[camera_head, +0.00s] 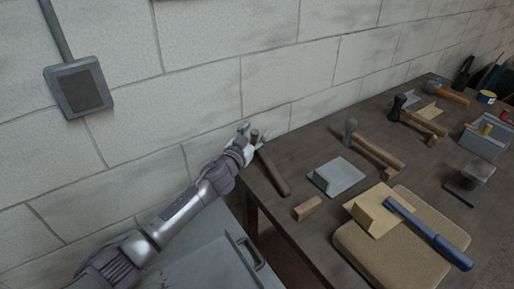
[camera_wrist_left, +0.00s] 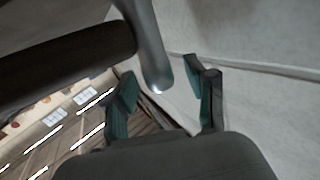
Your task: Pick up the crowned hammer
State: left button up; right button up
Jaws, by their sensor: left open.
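A hammer with a dark brown handle (camera_head: 273,172) lies at the near left corner of the bench, its head end at my left gripper (camera_head: 254,131). In the left wrist view, its rounded grey metal head (camera_wrist_left: 152,50) shows in front of and between the two teal-padded fingers of my left gripper (camera_wrist_left: 166,88). Its dark handle (camera_wrist_left: 70,60) runs off to the left. The fingers are apart; I cannot tell whether they touch the head. No crown mark is readable on any hammer. My right gripper is not in view.
A grey metal block (camera_head: 338,177) and a small wood block (camera_head: 308,208) lie near. The block wall (camera_head: 210,90) stands close behind.

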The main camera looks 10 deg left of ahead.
pick_arm(q)
jog(key=shift+c, duration=0.2)
grip_shut()
jog(key=shift+r, duration=0.2)
